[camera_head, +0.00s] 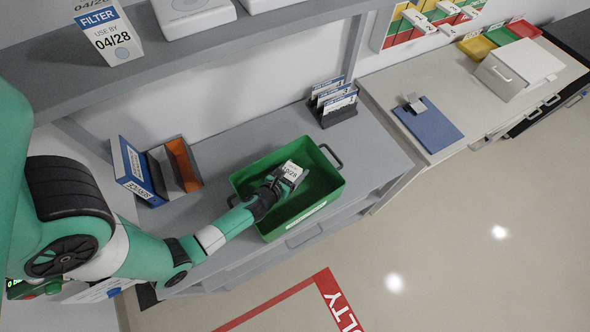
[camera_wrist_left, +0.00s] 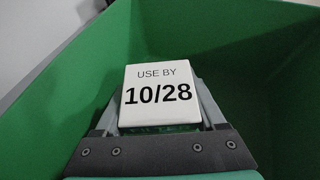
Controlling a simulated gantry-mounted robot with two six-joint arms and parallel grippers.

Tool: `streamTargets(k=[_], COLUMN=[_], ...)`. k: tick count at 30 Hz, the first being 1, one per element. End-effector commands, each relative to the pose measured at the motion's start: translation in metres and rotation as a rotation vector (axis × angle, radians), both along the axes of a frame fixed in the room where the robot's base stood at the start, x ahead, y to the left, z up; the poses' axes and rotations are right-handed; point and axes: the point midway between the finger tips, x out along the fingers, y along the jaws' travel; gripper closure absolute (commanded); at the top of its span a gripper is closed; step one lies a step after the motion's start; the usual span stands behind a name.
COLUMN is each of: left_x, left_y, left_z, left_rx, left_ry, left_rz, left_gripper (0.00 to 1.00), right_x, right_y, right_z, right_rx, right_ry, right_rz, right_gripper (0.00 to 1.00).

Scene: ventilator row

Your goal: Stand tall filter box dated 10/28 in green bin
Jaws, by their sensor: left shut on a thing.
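The white filter box (camera_head: 292,172) is in my left gripper (camera_head: 284,180), inside the green bin (camera_head: 328,190). In the left wrist view its white face (camera_wrist_left: 158,92) reads "USE BY 10/28", and the gripper's two fingers (camera_wrist_left: 160,110) hold it from both sides. The green bin's walls (camera_wrist_left: 230,35) surround it there. The lower part of the box is hidden, so I cannot tell whether it touches the bin floor. My right gripper does not show in either view.
A taller filter box dated 04/28 (camera_head: 108,35) stands on the upper shelf. A blue, grey and orange file holder (camera_head: 150,170) stands left of the bin. A rack of cards (camera_head: 335,103) stands behind it. A blue clipboard (camera_head: 428,124) lies on the right counter.

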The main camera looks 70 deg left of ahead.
Motion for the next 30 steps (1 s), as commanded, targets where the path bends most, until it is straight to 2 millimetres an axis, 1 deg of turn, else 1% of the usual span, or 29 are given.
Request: streamTargets(k=[2,3,7,13,16,20,25,27,30], left_x=[0.0,0.0,0.0,0.0,-0.001,-0.015,-0.04,-0.048,-0.054], left_y=[0.0,0.0,0.0,0.0,-0.001,-0.012,-0.029,-0.035,-0.039], left_z=[-0.003,-0.003,-0.002,-0.002,0.003,0.011,0.024,0.028,0.032], left_rx=[0.0,0.0,0.0,0.0,0.0,0.001,0.001,0.001,0.0], left_ry=[0.0,0.0,0.0,0.0,0.0,0.001,0.001,0.002,0.0], left_rz=[0.0,0.0,0.0,0.0,0.0,-0.003,-0.003,-0.003,-0.001], left_gripper=[0.83,0.24,0.01,0.0,0.0,0.0,0.0,0.0,0.0], right_x=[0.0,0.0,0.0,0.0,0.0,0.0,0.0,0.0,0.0], right_y=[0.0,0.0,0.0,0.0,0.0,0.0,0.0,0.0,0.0], right_z=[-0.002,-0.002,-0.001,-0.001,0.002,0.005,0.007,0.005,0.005], right_rx=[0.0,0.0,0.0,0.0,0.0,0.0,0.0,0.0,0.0], right_ry=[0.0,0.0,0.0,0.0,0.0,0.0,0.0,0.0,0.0], right_rz=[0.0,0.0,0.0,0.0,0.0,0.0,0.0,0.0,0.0], right_gripper=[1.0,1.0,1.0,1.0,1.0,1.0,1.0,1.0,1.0])
